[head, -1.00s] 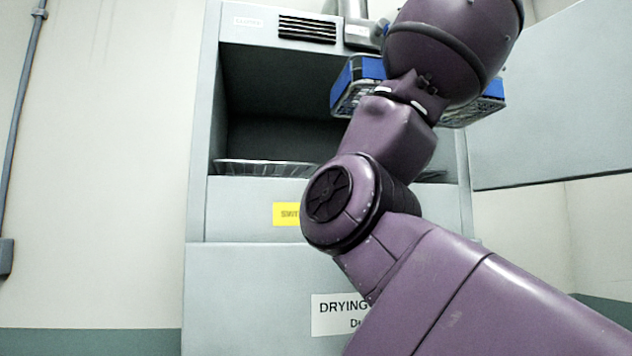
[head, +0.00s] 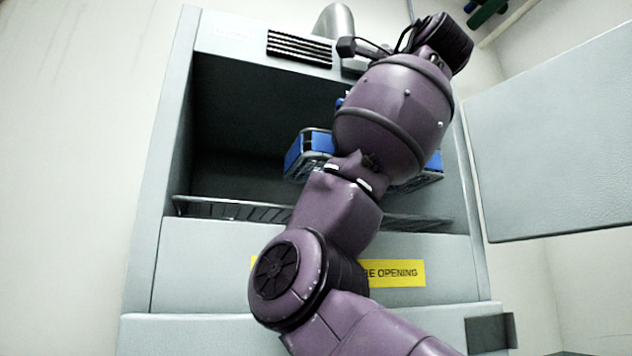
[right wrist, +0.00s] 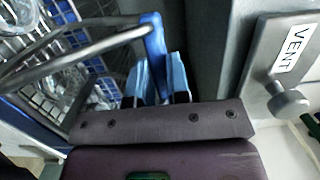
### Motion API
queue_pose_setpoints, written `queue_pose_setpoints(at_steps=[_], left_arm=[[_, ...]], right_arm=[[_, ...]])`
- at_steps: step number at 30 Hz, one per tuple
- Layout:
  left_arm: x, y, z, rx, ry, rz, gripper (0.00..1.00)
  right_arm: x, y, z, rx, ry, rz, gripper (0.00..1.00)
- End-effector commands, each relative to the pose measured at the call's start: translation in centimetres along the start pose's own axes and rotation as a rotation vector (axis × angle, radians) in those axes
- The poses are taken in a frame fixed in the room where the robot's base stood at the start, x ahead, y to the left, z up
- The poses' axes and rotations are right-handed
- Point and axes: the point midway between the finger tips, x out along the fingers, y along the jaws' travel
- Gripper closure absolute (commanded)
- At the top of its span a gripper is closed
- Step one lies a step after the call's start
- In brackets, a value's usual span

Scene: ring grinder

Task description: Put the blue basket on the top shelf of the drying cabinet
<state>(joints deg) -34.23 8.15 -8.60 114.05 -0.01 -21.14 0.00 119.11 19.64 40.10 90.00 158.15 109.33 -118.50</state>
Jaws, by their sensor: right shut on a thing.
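The blue basket (head: 306,152), with blue sides and grey mesh, is partly hidden behind my right arm in the head view. It hangs at the open front of the drying cabinet (head: 172,215), above a wire shelf (head: 235,210). In the right wrist view, my right gripper (right wrist: 160,78) has light-blue fingers closed around a blue upright part of the basket's handle (right wrist: 153,42). In the head view my arm hides this grip. I cannot tell how far inside the basket is. My left gripper is not in view.
The cabinet door (head: 560,140) stands open on the right. A vent grille (head: 299,49) is above the opening, and a yellow label (head: 398,273) is below it. The opening's left side is free. In the right wrist view a VENT sign (right wrist: 292,48) and knob (right wrist: 288,102) are right of the gripper.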

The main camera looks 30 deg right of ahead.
Motion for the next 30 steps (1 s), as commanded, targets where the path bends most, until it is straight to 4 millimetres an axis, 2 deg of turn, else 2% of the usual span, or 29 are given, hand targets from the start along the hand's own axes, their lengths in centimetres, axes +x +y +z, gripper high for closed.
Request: queue_pose_setpoints(at_steps=[21, 25, 30], left_arm=[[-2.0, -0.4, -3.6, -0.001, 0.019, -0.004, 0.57], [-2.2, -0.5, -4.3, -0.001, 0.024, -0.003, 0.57], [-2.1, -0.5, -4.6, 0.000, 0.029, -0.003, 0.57]], right_arm=[[13.7, -0.3, 0.1, -0.001, -0.002, -0.001, 1.00], [15.3, -0.2, 0.0, 0.000, -0.001, -0.003, 1.00], [16.1, 0.0, 0.0, 0.000, -0.001, -0.004, 1.00]])
